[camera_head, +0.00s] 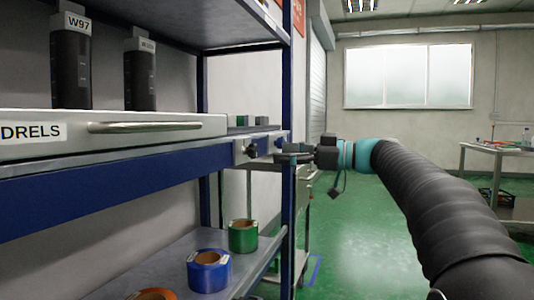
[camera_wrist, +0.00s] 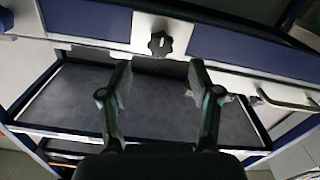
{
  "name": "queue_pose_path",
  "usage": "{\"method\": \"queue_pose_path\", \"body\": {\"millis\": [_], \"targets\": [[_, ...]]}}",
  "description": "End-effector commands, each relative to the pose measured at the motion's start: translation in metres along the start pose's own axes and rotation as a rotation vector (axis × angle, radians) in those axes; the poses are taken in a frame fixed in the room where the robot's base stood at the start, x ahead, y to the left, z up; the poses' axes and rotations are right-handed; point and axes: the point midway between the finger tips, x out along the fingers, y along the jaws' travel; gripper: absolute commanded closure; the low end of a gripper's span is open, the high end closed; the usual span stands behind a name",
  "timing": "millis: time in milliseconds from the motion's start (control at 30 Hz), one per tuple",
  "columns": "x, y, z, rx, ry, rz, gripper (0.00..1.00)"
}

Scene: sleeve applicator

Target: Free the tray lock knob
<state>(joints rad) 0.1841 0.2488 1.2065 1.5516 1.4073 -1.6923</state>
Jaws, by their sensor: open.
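The black lobed knob (camera_wrist: 159,43) sits on a pale metal plate (camera_wrist: 163,21) on the blue shelf edge. In the head view the knob (camera_head: 252,150) shows dark and small on the front of the shelf beam. My gripper (camera_wrist: 160,72) is open and empty, its two fingers spread to either side below the knob in the wrist view, apart from it. In the head view my gripper (camera_head: 290,155) is close to the right of the knob, at the shelf's end post. The light grey tray (camera_head: 105,130), its label reading "DRELS", lies on the shelf above the blue beam.
A long bar handle (camera_head: 145,126) sticks out from the tray front. Two dark cylinders (camera_head: 70,70) stand behind it. Blue and green tape rolls (camera_head: 243,236) lie on the lower shelf. A blue post (camera_head: 288,220) stands beside my gripper. The green floor to the right is open.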

Motion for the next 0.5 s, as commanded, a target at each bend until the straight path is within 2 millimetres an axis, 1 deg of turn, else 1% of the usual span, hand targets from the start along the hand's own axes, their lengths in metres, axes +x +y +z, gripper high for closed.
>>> {"method": "queue_pose_path", "body": {"millis": [33,200,300,500], "targets": [[-0.011,0.001,0.0,0.0,-0.001,0.004,0.37],[-0.033,0.0,0.0,-0.001,-0.001,0.002,0.37],[-0.041,0.0,0.0,-0.001,-0.001,0.001,0.37],[-0.045,0.0,0.0,-0.001,0.0,-0.001,0.37]]}}
